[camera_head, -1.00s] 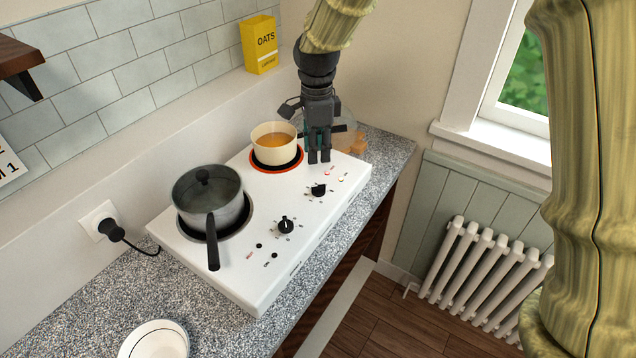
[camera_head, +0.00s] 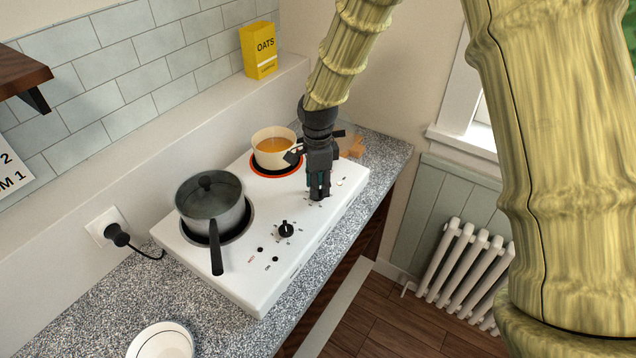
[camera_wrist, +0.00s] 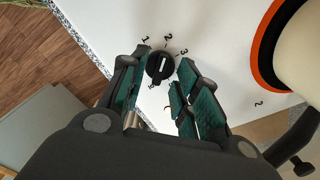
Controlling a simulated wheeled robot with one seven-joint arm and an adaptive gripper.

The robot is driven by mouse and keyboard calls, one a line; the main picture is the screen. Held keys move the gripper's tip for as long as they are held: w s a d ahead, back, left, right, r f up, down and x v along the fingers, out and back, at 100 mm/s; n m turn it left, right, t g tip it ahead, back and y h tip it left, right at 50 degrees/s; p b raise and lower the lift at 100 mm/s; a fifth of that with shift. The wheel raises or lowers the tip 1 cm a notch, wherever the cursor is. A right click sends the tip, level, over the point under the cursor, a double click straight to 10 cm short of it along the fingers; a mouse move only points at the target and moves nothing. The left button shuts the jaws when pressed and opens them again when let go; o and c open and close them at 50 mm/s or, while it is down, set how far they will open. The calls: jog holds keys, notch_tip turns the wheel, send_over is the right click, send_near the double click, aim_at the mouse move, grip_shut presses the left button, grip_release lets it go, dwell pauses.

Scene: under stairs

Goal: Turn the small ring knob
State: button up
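A white two-ring hob (camera_head: 262,268) stands on the counter. One black knob (camera_head: 286,229) shows in the head view. A second black knob (camera_wrist: 160,65) shows in the wrist view, with numerals around it and its white mark pointing roughly towards the 2. In the head view my gripper (camera_head: 318,194) points down at that second knob's place and hides it. In the wrist view my gripper (camera_wrist: 162,62) is open, its teal-padded fingers on either side of the knob. I cannot tell whether they touch it.
A cream pan (camera_head: 258,153) of orange liquid sits on the far ring, edged glowing orange, close to my gripper. A grey lidded pot (camera_head: 212,205) with a long black handle sits on the near ring. An oats box (camera_head: 259,50) and a white dish (camera_head: 161,342) stand clear.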

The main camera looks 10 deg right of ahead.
jog(key=shift+f, duration=0.4)
grip_shut()
jog(key=shift+n, duration=0.3)
